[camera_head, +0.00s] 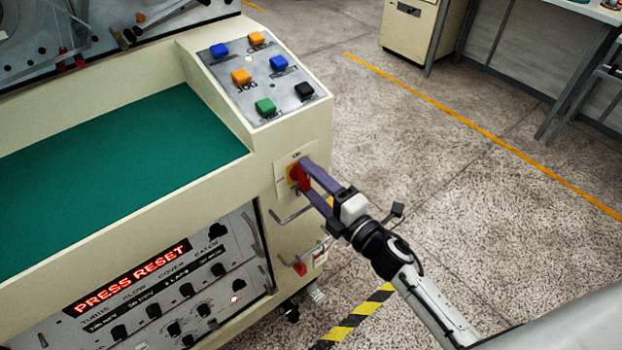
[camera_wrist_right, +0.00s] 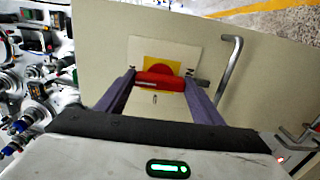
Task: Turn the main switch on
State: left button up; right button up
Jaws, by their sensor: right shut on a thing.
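The main switch (camera_head: 300,175) is a red rotary handle on a yellow plate, set on a pale label panel on the cream machine's right end. My right gripper (camera_head: 306,178) reaches in from the lower right, its two purple fingers shut on the red handle. In the right wrist view the red handle (camera_wrist_right: 160,80) lies crosswise between the fingertips of the gripper (camera_wrist_right: 162,82), with yellow plate showing around it. The handle's far ends are partly hidden by the fingers. My left gripper is not in view.
A button panel (camera_head: 262,75) with several coloured buttons sits above the switch. A metal bar handle (camera_wrist_right: 232,75) stands to the right of the switch. A display (camera_head: 130,278) reads "PRESS RESET". Open floor (camera_head: 440,190) lies right of the machine.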

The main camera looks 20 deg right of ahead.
dwell(0.6)
jog(key=o, duration=1)
jog(key=shift+o, duration=0.2)
jog(key=v, duration=1)
jog(key=shift+s+b, duration=0.15)
jog(key=shift+b, duration=0.25)
jog(key=shift+d, duration=0.1)
jog(key=s+a+f+m+g+h, duration=0.1)
jog(key=s+f+m+g, duration=0.3)
jog(key=s+f+m, duration=0.4)
jog(key=s+a+f+m+g+h, duration=0.2)
jog(key=s+f+m+g, duration=0.2)
jog(key=s+f+m, duration=0.4)
notch_tip(320, 180, down, 3)
jog(key=m, duration=0.4)
jog(key=shift+s+r+g+h, duration=0.2)
jog(key=shift+r+g+h, duration=0.1)
jog(key=shift+h, duration=0.1)
